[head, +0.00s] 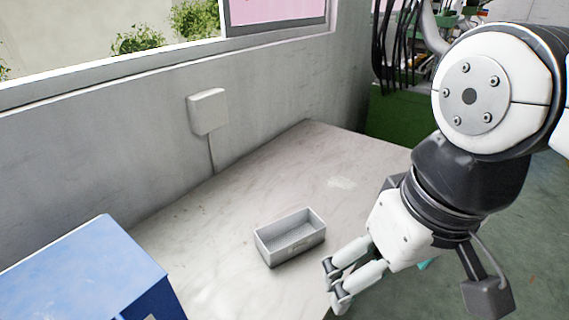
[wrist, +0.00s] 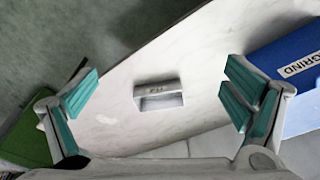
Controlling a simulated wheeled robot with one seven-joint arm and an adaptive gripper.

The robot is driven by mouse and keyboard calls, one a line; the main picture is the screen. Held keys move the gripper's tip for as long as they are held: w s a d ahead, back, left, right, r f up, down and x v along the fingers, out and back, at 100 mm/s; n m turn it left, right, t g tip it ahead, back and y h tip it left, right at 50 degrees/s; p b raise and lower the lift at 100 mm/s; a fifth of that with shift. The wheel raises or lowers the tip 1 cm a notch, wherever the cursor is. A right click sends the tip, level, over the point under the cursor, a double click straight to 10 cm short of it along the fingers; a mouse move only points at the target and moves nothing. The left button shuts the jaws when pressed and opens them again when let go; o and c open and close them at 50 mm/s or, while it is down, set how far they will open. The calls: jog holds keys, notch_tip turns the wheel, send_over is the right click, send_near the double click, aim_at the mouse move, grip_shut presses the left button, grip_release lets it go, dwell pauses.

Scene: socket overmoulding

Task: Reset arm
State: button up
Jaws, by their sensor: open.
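My gripper (head: 333,283) is at the end of my arm, at the right of the head view, beside the front edge of the table. In the wrist view my gripper (wrist: 158,108) has its teal-padded fingers spread wide, with nothing held between them. A small grey open-topped bin (head: 290,247) stands on the table, left of my gripper and apart from it. In the wrist view the bin (wrist: 158,104) shows small between the fingers, well beyond the tips. I cannot make out anything inside it.
The pale table (head: 215,245) is otherwise mostly bare. A blue box (head: 85,270) stands at the lower left; it shows with a "GRIND" label in the wrist view (wrist: 290,58). A wall with a white socket box (head: 207,111) bounds the table's back. Green equipment (head: 395,115) stands beyond.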

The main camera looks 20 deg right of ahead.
notch_tip(320, 180, up, 11)
jog(key=t+p, duration=0.2)
jog(key=p, duration=0.7)
jog(key=shift+d+p, duration=0.15)
jog(key=shift+p, duration=0.15)
